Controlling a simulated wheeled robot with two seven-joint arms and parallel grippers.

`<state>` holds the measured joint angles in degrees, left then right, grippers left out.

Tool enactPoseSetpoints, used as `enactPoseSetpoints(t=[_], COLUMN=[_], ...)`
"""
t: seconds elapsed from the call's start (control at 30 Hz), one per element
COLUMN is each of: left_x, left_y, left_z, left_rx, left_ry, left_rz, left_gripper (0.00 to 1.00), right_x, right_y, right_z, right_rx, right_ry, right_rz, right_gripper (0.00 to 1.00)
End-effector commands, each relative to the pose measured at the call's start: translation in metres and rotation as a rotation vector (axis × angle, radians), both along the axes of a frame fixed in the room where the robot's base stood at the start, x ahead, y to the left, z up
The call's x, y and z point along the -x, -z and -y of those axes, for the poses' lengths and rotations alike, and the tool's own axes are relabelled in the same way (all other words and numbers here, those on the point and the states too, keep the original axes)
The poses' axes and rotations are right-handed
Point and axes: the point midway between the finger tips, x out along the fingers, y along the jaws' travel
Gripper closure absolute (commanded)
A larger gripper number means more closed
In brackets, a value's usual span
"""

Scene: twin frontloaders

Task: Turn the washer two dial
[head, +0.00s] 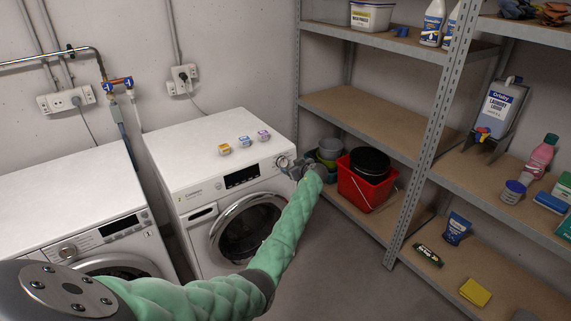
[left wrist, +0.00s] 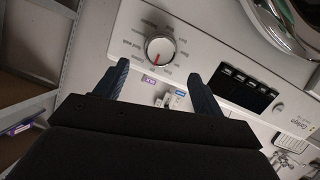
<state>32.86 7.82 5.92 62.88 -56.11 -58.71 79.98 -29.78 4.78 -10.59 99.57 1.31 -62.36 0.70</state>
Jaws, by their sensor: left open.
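Washer two, the right white frontloader (head: 195,185), stands beside the left washer. Its round dial (left wrist: 160,50) has a silver rim, a white face and a red pointer mark, with printed settings around it. My left gripper (left wrist: 158,70) is open, with its two dark fingers pointing at the dial, one on either side and a little short of it in the picture. No contact with the dial shows. In the head view my left gripper (head: 293,165) is at the right end of the washer's front panel and largely covers the dial. My right gripper is not in view.
Three small coloured boxes (head: 244,141) sit on the washer's top. The left washer (head: 70,205) stands close by. A red bucket (head: 365,185) and metal shelves (head: 437,120) are right of my left gripper. A dark display (left wrist: 242,88) lies beside the dial.

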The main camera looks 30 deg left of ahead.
Motion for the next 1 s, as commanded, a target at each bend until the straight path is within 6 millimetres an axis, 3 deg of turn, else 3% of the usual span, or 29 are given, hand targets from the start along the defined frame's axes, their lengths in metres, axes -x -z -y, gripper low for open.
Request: enactPoseSetpoints(t=[0.3,0.5,1.0], left_x=[-0.017,-0.026,-0.029], left_y=[0.014,0.021,0.026], left_z=[-0.034,-0.049,-0.056], left_rx=[-0.001,-0.002,0.000], left_ry=[0.000,0.001,0.000], left_rz=[-0.005,-0.004,-0.002], left_gripper=[0.31,0.31,0.31], right_x=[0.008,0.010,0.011], right_y=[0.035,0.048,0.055], right_z=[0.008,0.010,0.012], right_rx=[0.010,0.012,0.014], right_ry=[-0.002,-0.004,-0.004], right_rz=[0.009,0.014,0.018], right_gripper=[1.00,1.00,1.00])
